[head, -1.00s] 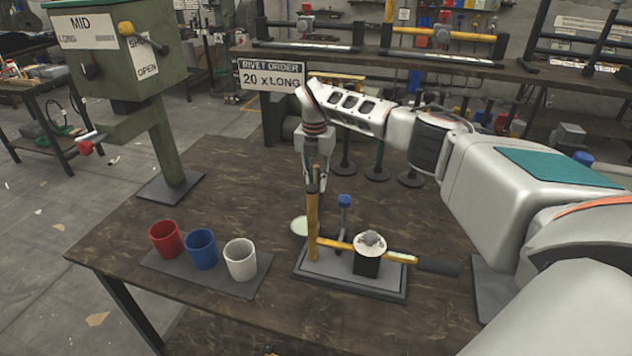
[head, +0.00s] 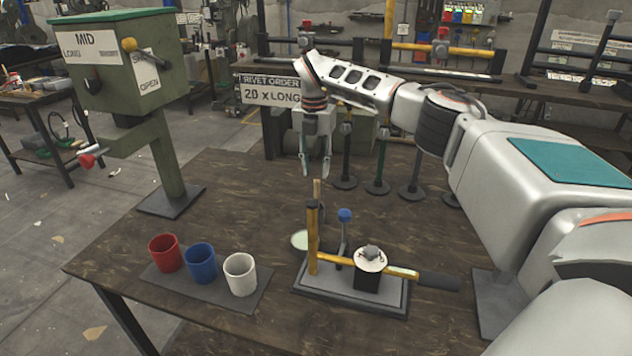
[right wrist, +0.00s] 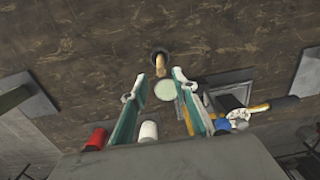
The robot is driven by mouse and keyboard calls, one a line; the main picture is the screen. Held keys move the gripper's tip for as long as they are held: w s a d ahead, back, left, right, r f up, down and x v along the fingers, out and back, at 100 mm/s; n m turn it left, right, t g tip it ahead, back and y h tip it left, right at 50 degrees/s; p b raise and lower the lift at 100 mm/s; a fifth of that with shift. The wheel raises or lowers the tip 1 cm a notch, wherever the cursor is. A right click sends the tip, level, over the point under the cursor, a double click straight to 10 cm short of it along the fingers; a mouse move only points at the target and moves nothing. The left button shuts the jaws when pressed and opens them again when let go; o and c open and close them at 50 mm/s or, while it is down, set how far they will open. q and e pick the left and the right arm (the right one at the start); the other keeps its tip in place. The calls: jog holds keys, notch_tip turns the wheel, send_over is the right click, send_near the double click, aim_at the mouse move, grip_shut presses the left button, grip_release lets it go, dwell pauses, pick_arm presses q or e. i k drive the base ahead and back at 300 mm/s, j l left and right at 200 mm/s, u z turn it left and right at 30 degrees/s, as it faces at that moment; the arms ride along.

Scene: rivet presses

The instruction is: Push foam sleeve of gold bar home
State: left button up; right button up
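A gold bar (head: 402,272) lies nearly level across a grey fixture (head: 330,283) on the table. A dark sleeve (head: 437,282) covers its right end; whether it is fully seated cannot be told. My right gripper (head: 315,174) is open and empty above and behind the post. Its spread fingers (right wrist: 159,76) point down at the table in the right wrist view. My left gripper is out of view.
Red (head: 165,253), blue (head: 201,256) and white (head: 240,274) cups stand on a mat left of the fixture. A green press (head: 125,65) stands at the back left, beside a rivet order sign (head: 270,90).

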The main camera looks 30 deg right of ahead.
aim_at(441, 282)
jog(key=k, duration=1.5)
